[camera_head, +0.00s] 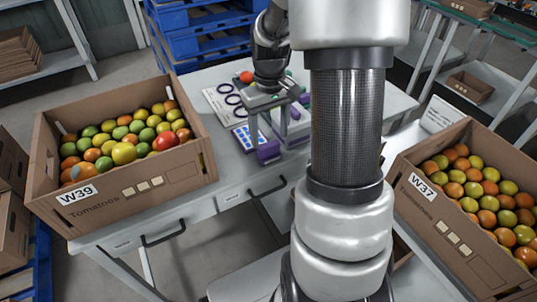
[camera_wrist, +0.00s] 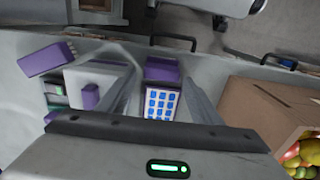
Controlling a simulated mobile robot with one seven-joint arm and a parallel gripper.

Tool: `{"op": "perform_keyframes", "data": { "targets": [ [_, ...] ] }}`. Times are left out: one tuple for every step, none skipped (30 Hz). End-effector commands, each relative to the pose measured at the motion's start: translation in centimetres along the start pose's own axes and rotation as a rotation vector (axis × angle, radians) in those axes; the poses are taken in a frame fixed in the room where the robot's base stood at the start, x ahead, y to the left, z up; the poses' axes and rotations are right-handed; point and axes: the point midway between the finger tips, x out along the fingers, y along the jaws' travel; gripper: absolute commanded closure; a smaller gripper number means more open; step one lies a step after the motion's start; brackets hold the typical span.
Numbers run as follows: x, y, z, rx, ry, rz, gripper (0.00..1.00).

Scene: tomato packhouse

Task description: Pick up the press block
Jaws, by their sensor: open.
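My gripper (camera_head: 268,134) points down over the bench and is open and empty. Its fingers also show in the wrist view (camera_wrist: 160,90), spread apart. A purple block (camera_wrist: 162,68) lies between the finger lines in the wrist view, near the bench's front edge. It also shows in the head view (camera_head: 268,151), just below the gripper. No label shows which purple piece is the press block.
A blue-tiled panel (camera_wrist: 161,103) lies beside the purple block. A white sheet with dark rings (camera_head: 226,100) and a red tomato (camera_head: 246,76) lie behind. Tomato crates W39 (camera_head: 130,205) and W37 (camera_head: 440,225) stand left and right.

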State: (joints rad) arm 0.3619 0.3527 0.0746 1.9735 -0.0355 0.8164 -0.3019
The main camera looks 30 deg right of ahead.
Motion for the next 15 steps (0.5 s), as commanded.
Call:
{"op": "perform_keyframes", "data": {
  "targets": [
    [0.3,0.0,0.0,0.000,0.000,0.000,0.41],
    [0.5,-0.1,0.0,0.000,-0.001,0.000,0.41],
    [0.9,-0.1,0.0,0.000,-0.001,0.000,0.41],
    [1.3,-0.1,0.1,0.000,-0.001,-0.001,0.41],
    [1.7,-0.2,0.1,-0.001,-0.002,-0.001,0.41],
    [2.4,-0.2,0.1,-0.001,-0.002,-0.001,0.41],
    [2.9,-0.3,0.1,-0.001,-0.002,-0.001,0.41],
    [3.4,-0.4,0.1,-0.001,-0.003,-0.002,0.41],
    [4.0,-0.4,0.2,0.000,-0.004,-0.002,0.41],
    [4.4,-0.4,0.2,0.000,-0.003,-0.002,0.41],
    [4.7,-0.4,0.1,0.000,-0.002,-0.002,0.41],
    [5.1,-0.4,0.1,0.000,-0.002,-0.001,0.41],
    [5.2,-0.4,0.1,0.000,-0.002,-0.001,0.41],
    [5.2,-0.4,0.1,0.000,-0.001,-0.001,0.41],
    [5.2,-0.4,0.1,0.000,-0.001,-0.001,0.41]
  ]
}}
